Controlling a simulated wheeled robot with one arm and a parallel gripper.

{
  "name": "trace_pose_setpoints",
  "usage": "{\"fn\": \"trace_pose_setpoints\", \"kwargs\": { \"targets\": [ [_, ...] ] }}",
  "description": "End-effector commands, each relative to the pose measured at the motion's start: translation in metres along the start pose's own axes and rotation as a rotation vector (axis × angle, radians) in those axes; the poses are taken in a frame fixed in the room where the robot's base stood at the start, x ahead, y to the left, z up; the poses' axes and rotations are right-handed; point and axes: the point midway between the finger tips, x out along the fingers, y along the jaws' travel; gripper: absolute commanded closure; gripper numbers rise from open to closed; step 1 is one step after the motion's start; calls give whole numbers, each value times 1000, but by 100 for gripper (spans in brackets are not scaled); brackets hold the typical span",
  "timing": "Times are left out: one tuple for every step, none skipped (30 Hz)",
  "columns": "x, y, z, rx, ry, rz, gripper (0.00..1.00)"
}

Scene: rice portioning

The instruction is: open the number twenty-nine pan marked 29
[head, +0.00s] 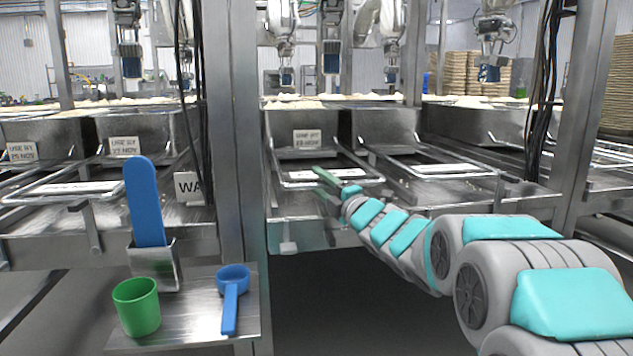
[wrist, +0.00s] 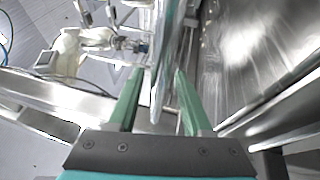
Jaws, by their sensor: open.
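The pan marked 29 (head: 285,125) is in the middle of the head view. Its small white label (head: 307,140) seems to read 29, though the print is blurred. A metal frame-shaped handle (head: 283,183) with a white strip lies in front of it. My gripper (head: 319,171) is at this handle, its green fingers over the strip. In the wrist view my gripper (wrist: 158,74) is open, with a thin metal bar (wrist: 160,55) showing between the fingers. I cannot tell whether either finger touches it.
A second pan (head: 383,126) with its own handle (head: 455,170) is to the right. A steel post (head: 236,120) stands at the left. A shelf (head: 190,318) holds a green cup (head: 137,307), a blue scoop (head: 231,290) and a blue paddle (head: 145,200).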

Motion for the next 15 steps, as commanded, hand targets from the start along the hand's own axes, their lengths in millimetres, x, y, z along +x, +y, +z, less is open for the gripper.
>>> {"fn": "trace_pose_setpoints", "kwargs": {
  "targets": [
    [6,0,-1,0,1,1,50],
    [8,1,-1,-1,1,1,50],
    [11,2,0,-1,0,2,50],
    [13,2,0,-2,0,3,50],
    [14,2,0,-2,0,3,50],
    [15,2,0,-1,-1,3,50],
    [16,2,0,-1,-1,3,50],
    [16,2,0,-1,-1,3,50],
    [17,2,0,-1,-1,3,50],
    [17,2,0,-1,-1,2,50],
    [17,2,0,-1,-1,2,50],
    [17,2,0,-1,-1,2,50],
    [17,2,0,-1,-1,2,50],
    [17,2,0,-1,-1,2,50],
    [17,2,0,-1,-1,2,52]
  ]
}}
